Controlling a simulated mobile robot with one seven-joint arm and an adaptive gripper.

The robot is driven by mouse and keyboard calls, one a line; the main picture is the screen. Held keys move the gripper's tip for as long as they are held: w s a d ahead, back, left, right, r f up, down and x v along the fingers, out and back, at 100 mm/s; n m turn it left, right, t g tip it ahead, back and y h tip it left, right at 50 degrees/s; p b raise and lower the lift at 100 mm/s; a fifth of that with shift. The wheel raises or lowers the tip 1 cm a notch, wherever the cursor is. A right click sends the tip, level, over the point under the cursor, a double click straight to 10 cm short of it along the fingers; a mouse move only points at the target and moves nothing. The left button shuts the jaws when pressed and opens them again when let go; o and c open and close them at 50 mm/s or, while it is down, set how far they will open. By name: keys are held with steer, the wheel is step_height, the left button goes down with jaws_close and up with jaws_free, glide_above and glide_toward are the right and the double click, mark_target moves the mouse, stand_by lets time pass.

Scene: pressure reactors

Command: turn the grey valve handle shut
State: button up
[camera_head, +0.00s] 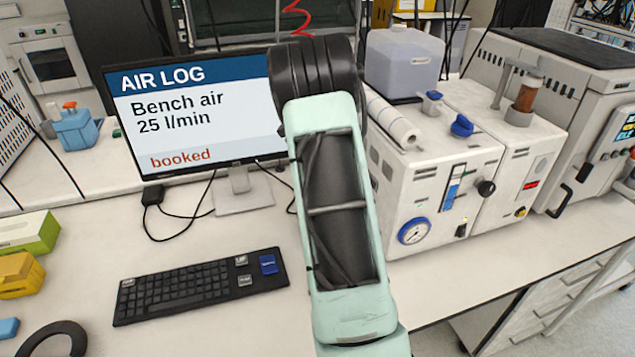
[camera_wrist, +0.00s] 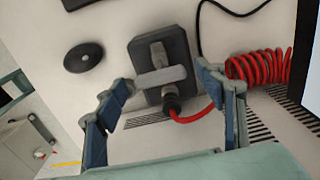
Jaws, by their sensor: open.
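In the wrist view the grey valve handle (camera_wrist: 161,77) is a short bar, lying roughly across the picture on a dark block-shaped valve body (camera_wrist: 184,50). A red hose (camera_wrist: 200,110) joins a dark fitting at the block's lower end. My gripper (camera_wrist: 166,86) is open, with one blue-padded finger on each side of the handle. The handle shows between the fingers, with gaps at both ends, and nothing is held. I cannot tell how far the fingertips are from it in depth. In the head view my arm hides the gripper and the valve.
Coiled red hose (camera_wrist: 260,67) lies right of the valve, and a round black disc (camera_wrist: 83,57) lies left. In the head view a monitor (camera_head: 190,130) reads "Bench air 25 l/min, booked". A keyboard (camera_head: 200,285) is in front; a white instrument (camera_head: 430,180) stands right.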

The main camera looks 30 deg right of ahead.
step_height(320, 180, up, 12)
stand_by(0.5)
steer(key=shift+r, duration=0.1)
